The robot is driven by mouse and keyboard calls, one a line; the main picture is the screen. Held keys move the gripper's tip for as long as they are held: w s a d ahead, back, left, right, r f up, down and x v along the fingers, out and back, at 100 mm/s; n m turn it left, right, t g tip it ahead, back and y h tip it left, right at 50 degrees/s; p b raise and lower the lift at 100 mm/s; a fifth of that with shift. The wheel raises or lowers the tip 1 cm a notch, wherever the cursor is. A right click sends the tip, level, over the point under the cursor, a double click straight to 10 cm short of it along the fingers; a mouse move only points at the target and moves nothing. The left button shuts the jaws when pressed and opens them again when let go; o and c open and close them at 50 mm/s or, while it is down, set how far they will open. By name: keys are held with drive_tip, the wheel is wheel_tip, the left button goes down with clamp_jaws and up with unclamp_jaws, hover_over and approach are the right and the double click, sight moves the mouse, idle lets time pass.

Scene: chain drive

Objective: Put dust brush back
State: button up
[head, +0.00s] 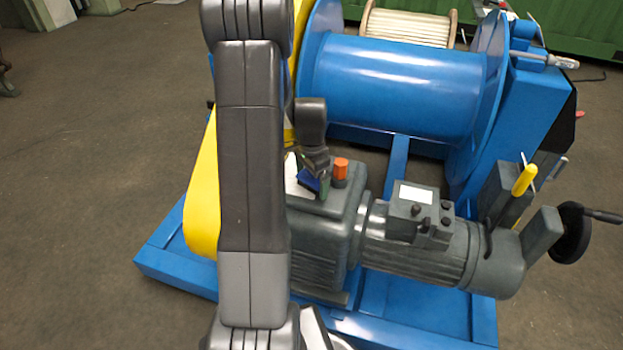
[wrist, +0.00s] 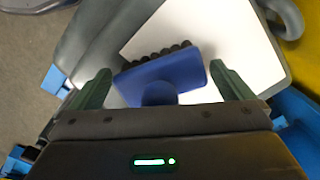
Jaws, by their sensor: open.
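The dust brush (wrist: 163,75) has a blue body with dark bristles. In the wrist view it lies between my gripper's two fingers, over a white surface (wrist: 240,40), with gaps at its sides. My gripper (wrist: 163,90) is open around the brush and not closed on it. In the head view my gripper (head: 313,172) is low over the grey gearbox, and a bit of the blue brush (head: 308,183) shows beside it. The rest of the brush is hidden there by my arm and gripper.
An orange cap (head: 341,168) stands on the gearbox (head: 325,225) just right of my gripper. The grey motor (head: 430,250) with a control box (head: 418,212) extends right. A blue drum (head: 400,85) is behind, and a yellow guard (head: 203,195) is left. Open floor lies far left.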

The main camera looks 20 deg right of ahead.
wheel_tip(320, 180, up, 12)
drive_tip(key=shift+f+p, duration=0.15)
drive_tip(key=shift+p, duration=1)
drive_tip(key=shift+c, duration=0.4)
